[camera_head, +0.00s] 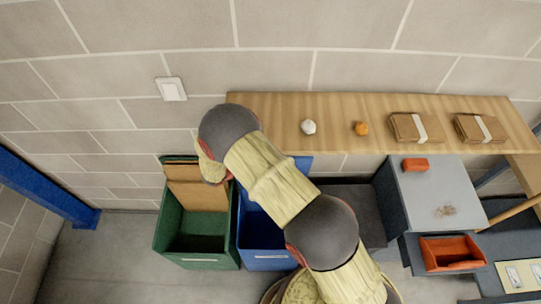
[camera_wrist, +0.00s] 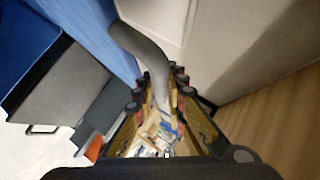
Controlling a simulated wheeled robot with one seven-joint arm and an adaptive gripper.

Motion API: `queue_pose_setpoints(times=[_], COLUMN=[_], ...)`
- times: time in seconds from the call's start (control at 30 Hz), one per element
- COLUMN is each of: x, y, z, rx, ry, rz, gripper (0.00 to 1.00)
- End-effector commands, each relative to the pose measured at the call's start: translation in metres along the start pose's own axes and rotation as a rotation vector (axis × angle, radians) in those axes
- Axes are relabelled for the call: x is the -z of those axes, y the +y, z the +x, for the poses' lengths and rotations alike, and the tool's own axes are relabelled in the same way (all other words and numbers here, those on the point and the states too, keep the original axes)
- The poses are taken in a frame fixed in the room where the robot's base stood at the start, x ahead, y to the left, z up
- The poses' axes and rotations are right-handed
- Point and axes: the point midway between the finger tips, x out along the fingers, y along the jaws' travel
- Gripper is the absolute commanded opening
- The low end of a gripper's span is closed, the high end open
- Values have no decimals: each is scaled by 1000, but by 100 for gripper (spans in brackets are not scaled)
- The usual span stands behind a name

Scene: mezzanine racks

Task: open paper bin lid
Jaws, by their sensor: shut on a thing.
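A blue bin (camera_head: 268,257) stands on the floor in the head view, partly hidden behind my arm. A blue panel (camera_head: 303,164), which looks like its raised lid, shows above its back right. In the wrist view, a light blue panel (camera_wrist: 104,42) stands to the left of my gripper (camera_wrist: 158,92). The gripper is shut on a curved grey bar (camera_wrist: 146,52), which looks like a handle. Paper scraps (camera_wrist: 160,136) show between the fingers, below. The head view hides my gripper behind the arm.
An open green bin (camera_head: 196,263) with brown cardboard (camera_head: 200,195) stands left of the blue bin. A wooden shelf (camera_head: 260,108) runs along the wall above, holding small items. A grey cabinet (camera_head: 425,190) with an orange tray (camera_head: 452,252) stands right. Floor at left is clear.

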Motion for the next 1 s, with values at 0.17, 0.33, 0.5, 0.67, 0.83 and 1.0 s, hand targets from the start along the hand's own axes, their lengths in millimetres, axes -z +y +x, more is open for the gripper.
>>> queue_pose_setpoints(times=[0.17,0.33,0.5,0.67,0.83,1.0], x=[-1,-1,0,0,0,0], y=[-2,-2,-2,-1,-1,-1], z=[0,0,0,0,0,-1], rx=[1,1,1,1,0,1], ry=[0,0,0,0,0,0], rz=[3,3,2,1,1,1], gripper=[0,0,20,29,31,31])
